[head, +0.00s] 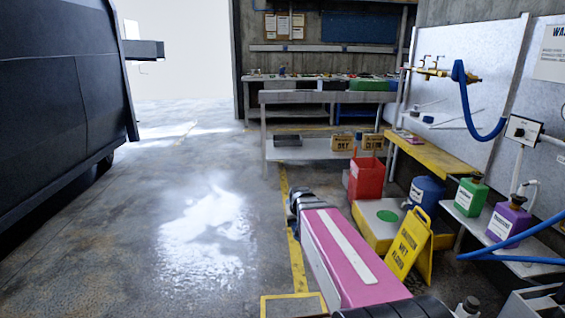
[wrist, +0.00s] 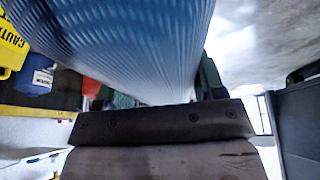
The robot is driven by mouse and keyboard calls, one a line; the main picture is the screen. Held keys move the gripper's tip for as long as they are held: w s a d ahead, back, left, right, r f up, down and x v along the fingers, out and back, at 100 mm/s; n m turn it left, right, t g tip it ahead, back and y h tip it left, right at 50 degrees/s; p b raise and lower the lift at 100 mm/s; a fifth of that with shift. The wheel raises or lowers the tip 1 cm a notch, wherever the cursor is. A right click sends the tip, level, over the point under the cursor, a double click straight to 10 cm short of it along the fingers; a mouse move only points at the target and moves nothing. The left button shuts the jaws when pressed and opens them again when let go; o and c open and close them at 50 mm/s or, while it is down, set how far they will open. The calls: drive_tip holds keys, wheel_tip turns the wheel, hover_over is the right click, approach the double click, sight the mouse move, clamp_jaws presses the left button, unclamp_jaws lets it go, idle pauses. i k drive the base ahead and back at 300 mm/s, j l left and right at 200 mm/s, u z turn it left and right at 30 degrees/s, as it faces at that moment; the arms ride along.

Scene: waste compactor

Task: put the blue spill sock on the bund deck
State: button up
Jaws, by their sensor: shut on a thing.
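The blue spill sock (wrist: 130,45) is a ribbed blue roll that fills the upper middle of the wrist view. My gripper (wrist: 164,88) is shut on it, and the sock hides most of the fingers. I cannot make out the sock or the gripper in the head view. What looks like the bund deck (head: 368,228) is a low yellow-edged platform with a grey top and a green disc, right of my pink arm. A yellow wet floor sign hides part of its near side.
The yellow wet floor sign (head: 409,246), a red bin (head: 366,178) and a blue drum (head: 427,193) crowd around the platform. Green (head: 469,196) and purple (head: 508,220) jugs stand on a shelf at right. A dark compactor (head: 60,90) stands at left. The middle floor is clear.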

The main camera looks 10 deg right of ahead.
sight(370, 217)
drive_tip(key=i+z, duration=0.15)
drive_tip(key=i, duration=0.35)
drive_tip(key=i+j+z, duration=0.1)
drive_tip(key=i, duration=0.4)
drive_tip(key=i+j+z, duration=0.15)
drive_tip(key=i, duration=0.35)
drive_tip(key=i+j+z, duration=0.15)
drive_tip(key=i+z, duration=0.25)
drive_tip(key=i+j+z, duration=0.25)
drive_tip(key=z, duration=0.15)
drive_tip(key=i+j+z, duration=0.25)
drive_tip(key=j+z, duration=0.2)
drive_tip(key=i+j+z, duration=0.2)
drive_tip(key=j+z, duration=0.2)
drive_tip(key=i+j+z, duration=0.15)
drive_tip(key=j+z, duration=0.2)
drive_tip(key=j, duration=0.2)
drive_tip(key=i+j+z, duration=0.1)
drive_tip(key=j+z, duration=0.25)
drive_tip(key=j, duration=0.25)
drive_tip(key=j+z, duration=0.35)
drive_tip(key=j, duration=0.25)
